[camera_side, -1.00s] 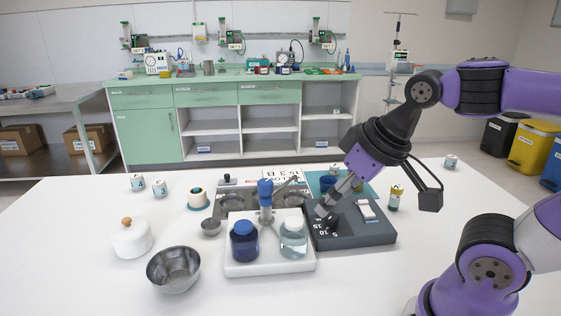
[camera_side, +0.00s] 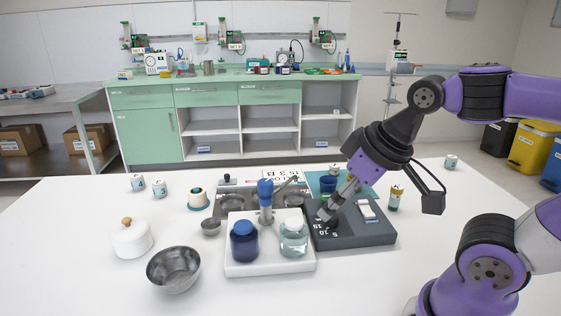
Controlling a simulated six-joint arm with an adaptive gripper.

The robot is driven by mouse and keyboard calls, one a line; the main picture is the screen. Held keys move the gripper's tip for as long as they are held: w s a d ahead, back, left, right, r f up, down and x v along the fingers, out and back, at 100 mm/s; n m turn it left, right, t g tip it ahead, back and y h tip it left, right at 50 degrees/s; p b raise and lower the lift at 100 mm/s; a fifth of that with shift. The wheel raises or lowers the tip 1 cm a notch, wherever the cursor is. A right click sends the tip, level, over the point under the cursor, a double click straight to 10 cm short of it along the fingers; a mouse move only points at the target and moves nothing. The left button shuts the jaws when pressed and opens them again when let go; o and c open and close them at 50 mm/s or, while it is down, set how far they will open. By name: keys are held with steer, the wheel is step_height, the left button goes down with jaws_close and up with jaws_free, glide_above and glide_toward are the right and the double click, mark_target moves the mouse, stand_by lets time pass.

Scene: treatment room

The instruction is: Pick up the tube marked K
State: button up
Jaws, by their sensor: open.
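No letter K can be read on any container in this view. An amber tube (camera_side: 396,198) with a yellowish cap and a pale label stands upright right of the dark grey block; its marking is too small to read. Small white labelled cylinders stand at the left (camera_side: 137,183), beside it (camera_side: 159,189), and at the far right (camera_side: 451,162). My gripper (camera_side: 325,215) points down and left, low over the dark grey block (camera_side: 360,238), close to a black round piece on it. I cannot tell whether they touch. The gripper is open, and I see nothing held.
A white tray (camera_side: 270,268) with a blue jar (camera_side: 244,242) and a clear jar (camera_side: 293,238) sits left of the block. A steel bowl (camera_side: 173,270) and a white lidded pot (camera_side: 131,240) stand further left.

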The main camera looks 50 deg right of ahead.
steer(key=w+d+r+m+g+h, duration=0.15)
steer(key=w+d, duration=0.25)
steer(key=d, duration=0.4)
steer(key=m+g+y, duration=0.1)
steer(key=g, duration=0.3)
glide_above(398, 186)
steer(key=a, duration=0.1)
steer(key=f, duration=0.6)
steer(key=shift+w+a+f, duration=0.1)
steer(key=shift+a+f, duration=0.1)
steer(key=shift+y, duration=0.25)
steer(key=f, duration=0.4)
steer(key=shift+s+d+f, duration=0.3)
steer(key=shift+d+f, duration=0.05)
steer(key=f, duration=0.6)
steer(key=shift+w+d, duration=0.15)
steer(key=shift+d, duration=0.05)
steer(key=shift+c, duration=0.4)
jaws_close()
